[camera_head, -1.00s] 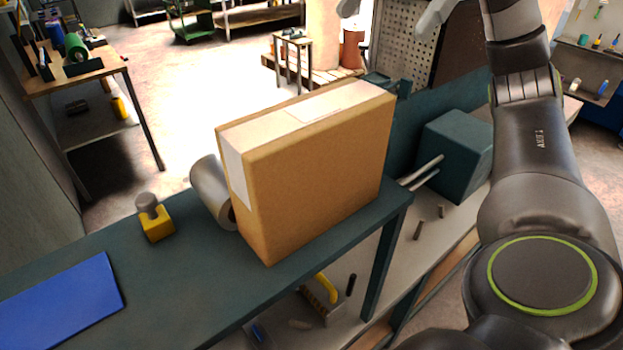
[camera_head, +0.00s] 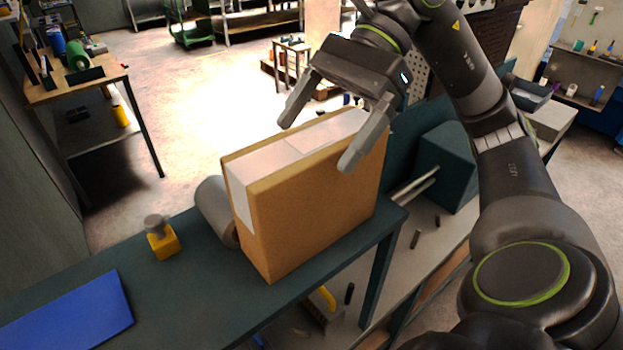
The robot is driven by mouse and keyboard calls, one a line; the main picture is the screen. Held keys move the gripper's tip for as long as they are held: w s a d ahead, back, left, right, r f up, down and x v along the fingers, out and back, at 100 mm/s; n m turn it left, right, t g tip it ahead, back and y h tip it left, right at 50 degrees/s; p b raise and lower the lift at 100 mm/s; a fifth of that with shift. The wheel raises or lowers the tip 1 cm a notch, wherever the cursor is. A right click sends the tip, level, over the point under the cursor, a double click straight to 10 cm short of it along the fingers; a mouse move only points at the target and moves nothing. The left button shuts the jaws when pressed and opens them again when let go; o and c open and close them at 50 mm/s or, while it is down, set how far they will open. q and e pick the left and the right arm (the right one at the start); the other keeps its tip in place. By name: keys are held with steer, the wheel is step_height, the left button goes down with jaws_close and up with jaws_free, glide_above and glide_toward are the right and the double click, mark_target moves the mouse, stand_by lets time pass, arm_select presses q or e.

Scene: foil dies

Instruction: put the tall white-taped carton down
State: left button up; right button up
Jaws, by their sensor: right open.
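The tall carton (camera_head: 312,207) is brown with white tape across its top and down its left end. It stands upright on the dark green bench (camera_head: 205,295), near the bench's right end. My right gripper (camera_head: 318,142) is open above the carton, with its fingers spread across the carton's top. One finger is in front of the near top edge and the other is over the far side. Whether either touches the carton is hard to tell. My left gripper is not in view.
A grey roll (camera_head: 216,210) lies just left of the carton, close to it. A yellow block with a grey knob (camera_head: 162,240) and a blue sheet (camera_head: 68,313) are further left on the bench. A dark teal box (camera_head: 445,167) stands behind right.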

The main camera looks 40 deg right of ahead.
steer(key=shift+x, duration=1.2)
steer(key=shift+c, duration=0.4)
steer(key=shift+r, duration=0.1)
steer(key=c, duration=1.9)
